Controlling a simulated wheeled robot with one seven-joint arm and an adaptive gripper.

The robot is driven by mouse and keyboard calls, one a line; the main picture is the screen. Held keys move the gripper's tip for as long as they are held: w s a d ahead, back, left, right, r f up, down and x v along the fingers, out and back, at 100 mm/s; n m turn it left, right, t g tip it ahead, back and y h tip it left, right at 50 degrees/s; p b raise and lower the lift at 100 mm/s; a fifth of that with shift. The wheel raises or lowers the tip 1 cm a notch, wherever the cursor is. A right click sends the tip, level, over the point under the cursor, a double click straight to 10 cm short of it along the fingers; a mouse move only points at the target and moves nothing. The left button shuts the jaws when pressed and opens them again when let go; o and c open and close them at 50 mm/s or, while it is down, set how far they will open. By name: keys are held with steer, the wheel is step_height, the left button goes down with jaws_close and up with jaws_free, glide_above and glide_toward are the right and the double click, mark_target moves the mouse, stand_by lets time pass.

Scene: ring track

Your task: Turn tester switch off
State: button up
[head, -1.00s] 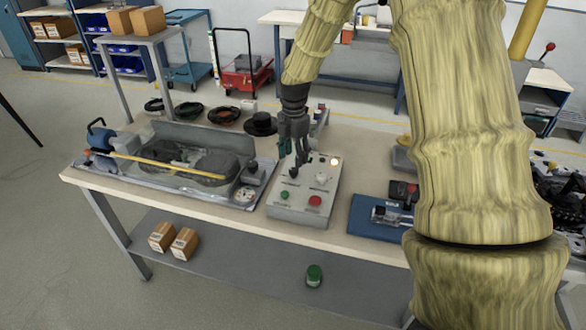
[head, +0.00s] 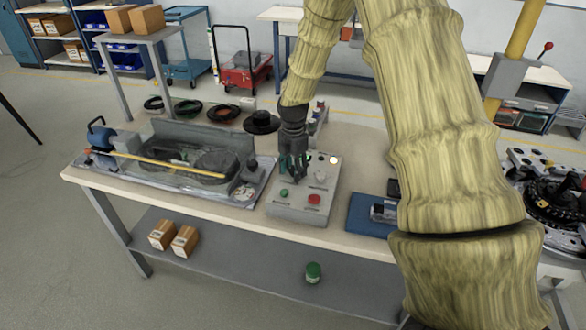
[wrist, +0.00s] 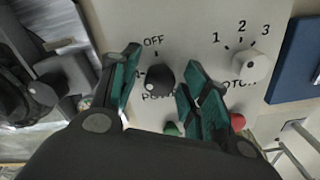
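The tester is a light grey control box (head: 308,205) on the workbench. In the wrist view its face (wrist: 190,25) carries a black POWER knob (wrist: 160,77) with an OFF label above it. A white knob (wrist: 249,66) marked 1, 2, 3 sits to its right. My gripper (wrist: 160,60) is open, with its green-padded fingers on either side of the black knob and gaps visible. In the head view my gripper (head: 296,177) is low over the box and hides the black knob. Which way the knob points is hard to tell.
Left of the box is a grey tray (head: 258,185) with a clear-covered rig. A blue mat (head: 365,222) lies to the right, partly behind my arm. The box also has a green button (head: 284,193) and a red button (head: 314,199). A black disc-shaped object (head: 261,124) stands behind.

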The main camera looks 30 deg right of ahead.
steer(key=c, duration=0.8)
steer(key=shift+o, duration=0.2)
steer(key=shift+m, duration=0.3)
steer(key=m+p, duration=0.1)
steer(key=m, duration=0.2)
steer(key=shift+r+m+p, duration=0.1)
steer(key=shift+m+p, duration=0.2)
steer(key=shift+p, duration=0.1)
steer(key=m+p, duration=0.1)
steer(key=m, duration=0.3)
steer(key=m+p, duration=0.1)
steer(key=m, duration=0.4)
steer(key=shift+w+m, duration=0.1)
steer(key=shift+m, duration=2.2)
